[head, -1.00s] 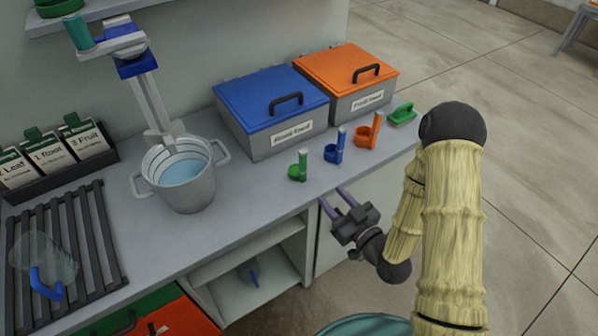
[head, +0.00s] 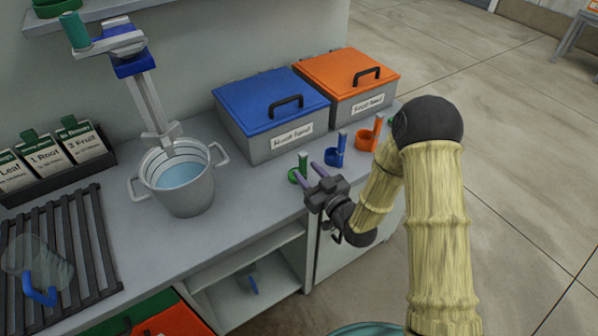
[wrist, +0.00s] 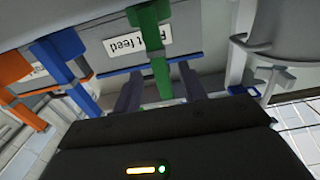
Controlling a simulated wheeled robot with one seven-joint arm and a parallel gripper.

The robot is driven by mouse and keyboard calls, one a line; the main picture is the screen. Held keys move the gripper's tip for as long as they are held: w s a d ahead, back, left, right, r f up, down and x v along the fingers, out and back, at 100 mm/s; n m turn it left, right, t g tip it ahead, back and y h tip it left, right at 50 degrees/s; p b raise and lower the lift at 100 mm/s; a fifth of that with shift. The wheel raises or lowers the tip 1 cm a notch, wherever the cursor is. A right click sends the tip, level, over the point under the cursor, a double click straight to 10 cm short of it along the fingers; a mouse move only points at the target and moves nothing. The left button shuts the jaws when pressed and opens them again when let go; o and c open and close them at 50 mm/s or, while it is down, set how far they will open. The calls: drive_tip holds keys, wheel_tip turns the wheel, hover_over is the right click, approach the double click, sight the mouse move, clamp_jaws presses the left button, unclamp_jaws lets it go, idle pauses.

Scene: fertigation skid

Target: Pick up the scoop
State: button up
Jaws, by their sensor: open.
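Three small scoops with upright handles stand in a row on the bench: a green one (head: 299,174), a blue one (head: 336,150) and an orange one (head: 370,135). My gripper (head: 311,177) is open and empty, at the front side of the green scoop and partly covering it in the head view. In the wrist view the green scoop (wrist: 156,55) shows between and beyond the two fingers of my gripper (wrist: 160,88). The blue scoop (wrist: 65,50) is off to the left there. I cannot tell whether the fingers touch the green handle.
A blue-lidded box (head: 250,98) and an orange-lidded box (head: 335,66) stand behind the scoops. A metal pot (head: 188,193) stands left under a stand. A black rack (head: 88,240) holds a clear jug (head: 38,262). Bare bench lies between pot and scoops.

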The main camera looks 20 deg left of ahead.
drive_tip(key=shift+w+a, duration=0.1)
drive_tip(key=shift+a, duration=0.05)
drive_tip(key=shift+w+a+r, duration=0.15)
drive_tip(key=shift+w+a, duration=0.05)
drive_tip(key=shift+a, duration=0.05)
drive_tip(key=p+x, duration=0.1)
drive_tip(key=x, duration=0.3)
drive_tip(key=shift+a+r, duration=0.1)
idle(0.3)
clamp_jaws()
